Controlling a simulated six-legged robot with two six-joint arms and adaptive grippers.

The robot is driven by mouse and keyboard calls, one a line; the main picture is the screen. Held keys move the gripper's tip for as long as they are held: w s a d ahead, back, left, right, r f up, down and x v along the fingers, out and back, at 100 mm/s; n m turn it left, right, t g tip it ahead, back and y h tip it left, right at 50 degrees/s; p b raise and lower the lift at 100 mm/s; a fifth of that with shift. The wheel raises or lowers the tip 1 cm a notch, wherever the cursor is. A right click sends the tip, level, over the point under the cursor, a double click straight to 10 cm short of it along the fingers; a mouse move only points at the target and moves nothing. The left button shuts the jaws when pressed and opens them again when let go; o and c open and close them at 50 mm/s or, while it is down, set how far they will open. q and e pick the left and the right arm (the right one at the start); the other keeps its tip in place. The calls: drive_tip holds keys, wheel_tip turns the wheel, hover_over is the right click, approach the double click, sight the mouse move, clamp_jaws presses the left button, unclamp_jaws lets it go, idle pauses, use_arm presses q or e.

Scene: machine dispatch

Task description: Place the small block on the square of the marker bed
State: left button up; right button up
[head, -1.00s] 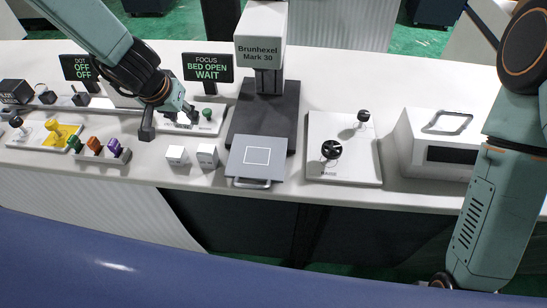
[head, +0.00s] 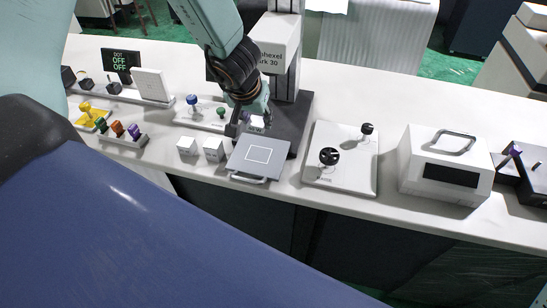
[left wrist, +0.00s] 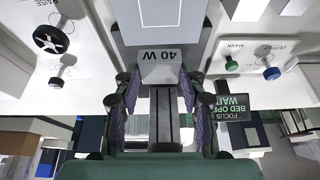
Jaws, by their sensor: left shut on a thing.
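The small white block (head: 257,122) is between the fingers of my left gripper (head: 244,126), just past the far edge of the marker bed in the head view. In the left wrist view the block (left wrist: 160,55) shows a "40 W" label, and my left gripper (left wrist: 160,82) is shut on it. The marker bed (head: 240,164) is a grey plate with a white square outline and a front handle. The bed (left wrist: 192,25) also shows beyond the block in the left wrist view, its square empty. My right gripper is out of view.
Two similar white blocks (head: 187,146) (head: 213,150) stand left of the bed. The marker's column (head: 285,60) rises behind it. A panel with black knobs (head: 315,175) and a white box (head: 428,185) stand to the right. A status screen (left wrist: 233,106) reads "BED OPEN".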

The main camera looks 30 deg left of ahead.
use_arm(q)
drive_tip(key=shift+d+f, duration=0.1)
drive_tip(key=shift+f+b, duration=0.3)
drive_tip(key=shift+f, duration=0.05)
drive_tip(key=b, duration=0.5)
hover_over(260, 152)
drive_tip(key=s, duration=0.1)
drive_tip(key=f, duration=0.6)
drive_tip(key=shift+s+f, duration=0.1)
drive_tip(key=shift+s, duration=0.1)
wheel_tip(260, 152, down, 3)
drive_tip(key=b, duration=0.2)
drive_tip(key=shift+d+r+b, duration=0.15)
drive_tip(key=shift+r+b, duration=0.05)
drive_tip(key=shift+b, duration=0.15)
drive_tip(key=shift+f, duration=0.35)
drive_tip(key=shift+b, duration=0.3)
drive_tip(key=o, duration=1.2)
drive_tip(key=shift+f, duration=0.15)
